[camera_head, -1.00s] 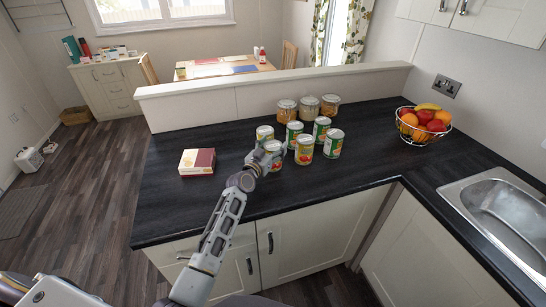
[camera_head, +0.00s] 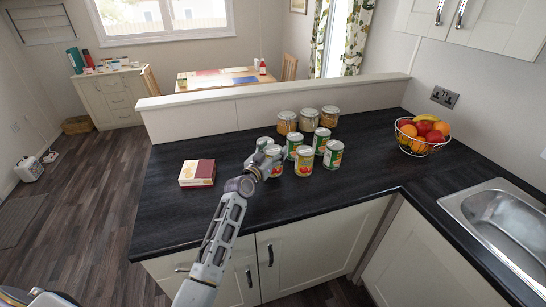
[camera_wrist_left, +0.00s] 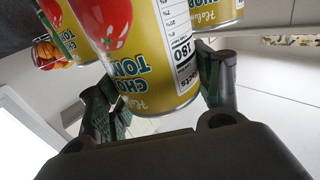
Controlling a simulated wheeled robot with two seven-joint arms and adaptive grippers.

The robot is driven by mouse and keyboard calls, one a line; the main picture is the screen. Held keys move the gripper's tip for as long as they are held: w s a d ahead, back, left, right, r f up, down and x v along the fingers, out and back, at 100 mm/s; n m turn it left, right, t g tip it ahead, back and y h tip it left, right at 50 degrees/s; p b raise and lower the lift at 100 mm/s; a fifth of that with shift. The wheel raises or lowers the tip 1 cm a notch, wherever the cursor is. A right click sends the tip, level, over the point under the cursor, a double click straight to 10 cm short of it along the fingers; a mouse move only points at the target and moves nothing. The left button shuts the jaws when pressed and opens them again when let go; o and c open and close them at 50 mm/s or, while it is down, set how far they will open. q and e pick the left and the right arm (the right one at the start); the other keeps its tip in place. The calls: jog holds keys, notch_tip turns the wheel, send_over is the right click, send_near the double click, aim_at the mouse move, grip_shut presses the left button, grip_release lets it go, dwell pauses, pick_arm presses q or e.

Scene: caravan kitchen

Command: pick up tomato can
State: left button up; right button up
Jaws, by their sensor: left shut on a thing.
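A yellow-labelled chopped tomato can (camera_head: 275,151) is at the front left of a group of cans on the dark worktop. My left gripper (camera_head: 268,162) reaches it from the front left and is shut on it. In the left wrist view the can (camera_wrist_left: 140,60) fills the space between the two fingers, its label upside down. The gripper hides part of the can in the head view, and I cannot tell whether its base touches the worktop. Another yellow tomato can (camera_head: 304,161) stands just to its right. My right gripper is not in view.
Green-labelled cans (camera_head: 321,140) (camera_head: 333,154) (camera_head: 294,145) and a further can (camera_head: 264,143) stand close by. Three glass jars (camera_head: 308,119) are behind. A red and cream box (camera_head: 197,173) lies left. A fruit basket (camera_head: 422,135) and sink (camera_head: 500,215) are right. The front worktop is clear.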

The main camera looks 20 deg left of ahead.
pick_arm(q)
notch_tip(320, 180, up, 5)
jog(key=shift+r, duration=0.95)
